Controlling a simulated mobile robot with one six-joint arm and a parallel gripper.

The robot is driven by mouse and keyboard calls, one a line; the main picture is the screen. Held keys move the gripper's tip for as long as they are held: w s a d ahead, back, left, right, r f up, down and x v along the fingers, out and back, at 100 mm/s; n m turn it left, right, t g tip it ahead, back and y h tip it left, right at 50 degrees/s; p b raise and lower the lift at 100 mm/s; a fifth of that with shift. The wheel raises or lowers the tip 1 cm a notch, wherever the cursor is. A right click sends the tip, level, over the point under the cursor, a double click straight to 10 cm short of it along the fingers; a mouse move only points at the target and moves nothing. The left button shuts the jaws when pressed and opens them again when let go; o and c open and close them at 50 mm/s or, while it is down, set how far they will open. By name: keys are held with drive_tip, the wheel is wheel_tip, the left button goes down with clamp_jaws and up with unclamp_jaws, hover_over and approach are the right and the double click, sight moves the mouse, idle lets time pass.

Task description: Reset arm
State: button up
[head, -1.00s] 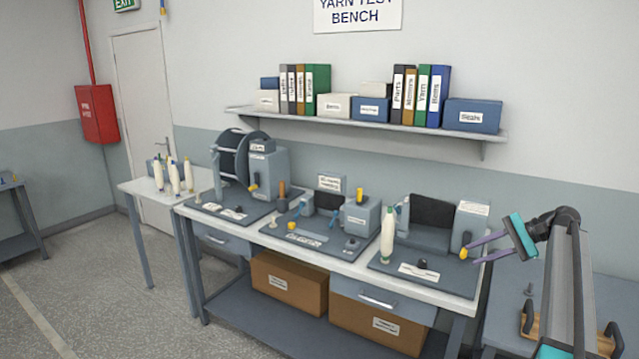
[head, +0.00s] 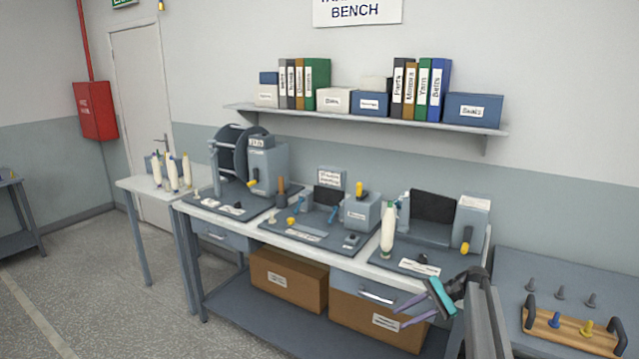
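My gripper (head: 400,317) is at the lower right, in front of the bench's right end. Its two purple fingers are apart with nothing visible between them, and they point left. A teal part (head: 440,297) is at its wrist. Behind and above the gripper, a white bobbin (head: 388,232) stands upright on the right-hand test station (head: 440,225). The gripper appears in front of the bench's lower part and the cardboard box (head: 365,318); the exact gap to them cannot be told.
A wooden tray (head: 545,338) with dark handles and coloured pegs lies on the grey side table (head: 520,268), beside several grey pegs. Test machines fill the bench. A shelf (head: 300,115) with binders hangs above. White bobbins stand on the left table (head: 140,184). The floor at left is clear.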

drive_tip(key=s+a+f+n+g+h+b, duration=0.1)
drive_tip(key=s+a+f+g, duration=0.1)
drive_tip(key=s+a+f, duration=0.55)
drive_tip(key=s+a+f+g+h, duration=0.1)
drive_tip(key=s+a+f, duration=0.3)
drive_tip(key=s+f, duration=0.65)
drive_tip(key=s+a+f+n+g+h+b, duration=0.15)
drive_tip(key=s+a+f, duration=0.4)
drive_tip(key=f, duration=0.55)
drive_tip(key=s+f+n+g+h, duration=0.15)
drive_tip(key=s+f, duration=0.35)
drive_tip(key=s, duration=0.5)
drive_tip(key=s+f+n+g+h, duration=0.15)
drive_tip(key=s+f, duration=0.25)
drive_tip(key=s, duration=0.6)
drive_tip(key=s+d+f+n+t+h, duration=0.2)
drive_tip(key=s+d+n+h, duration=0.3)
drive_tip(key=d, duration=0.2)
drive_tip(key=shift+s+d+t+b, duration=0.15)
drive_tip(key=shift+s+t+b, duration=0.2)
drive_tip(key=shift+b, duration=0.05)
